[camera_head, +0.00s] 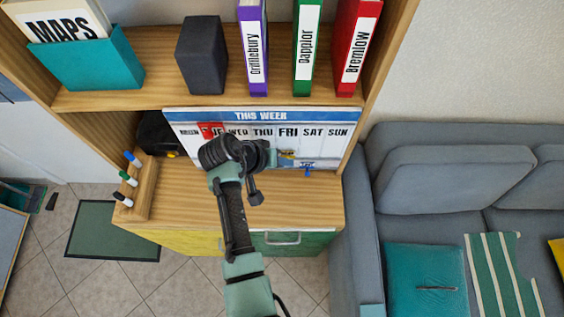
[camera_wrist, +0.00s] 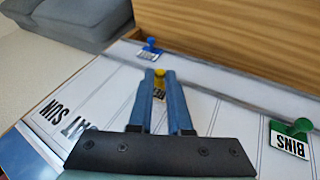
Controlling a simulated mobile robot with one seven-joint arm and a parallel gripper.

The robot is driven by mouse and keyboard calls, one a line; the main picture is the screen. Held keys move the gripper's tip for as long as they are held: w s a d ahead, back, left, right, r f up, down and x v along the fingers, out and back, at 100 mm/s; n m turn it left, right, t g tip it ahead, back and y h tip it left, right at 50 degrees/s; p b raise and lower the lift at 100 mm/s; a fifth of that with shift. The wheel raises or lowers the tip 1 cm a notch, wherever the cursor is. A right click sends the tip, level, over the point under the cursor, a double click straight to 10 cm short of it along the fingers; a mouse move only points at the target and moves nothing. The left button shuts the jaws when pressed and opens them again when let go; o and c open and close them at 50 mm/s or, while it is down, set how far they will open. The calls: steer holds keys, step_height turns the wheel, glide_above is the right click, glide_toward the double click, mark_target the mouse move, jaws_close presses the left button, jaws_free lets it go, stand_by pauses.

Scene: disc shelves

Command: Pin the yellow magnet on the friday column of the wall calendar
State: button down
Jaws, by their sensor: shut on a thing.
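The wall calendar (camera_head: 262,116) stands upright at the back of the desk, with day names from left to right. It also fills much of the wrist view (camera_wrist: 108,75), where SAT and SUN show upside down at left. My gripper (camera_wrist: 160,78) is shut on the yellow magnet (camera_wrist: 159,73), with a small printed card (camera_wrist: 158,97) between its fingers. In the head view my gripper (camera_head: 283,155) is in front of the calendar, just below the large FRI heading (camera_head: 288,131). I cannot tell whether the magnet touches the board.
A blue magnet (camera_wrist: 151,44) with a card is near the calendar's lower edge. A red item (camera_head: 211,130) partly covers TUE. A shelf with binders (camera_head: 303,50) overhangs above. A marker rack (camera_head: 145,178) stands left.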

steer(key=c, duration=0.8)
jaws_free()
steer(key=shift+o, duration=0.2)
steer(key=b+v, duration=0.2)
steer(key=v, duration=1.1)
steer(key=shift+w, duration=0.1)
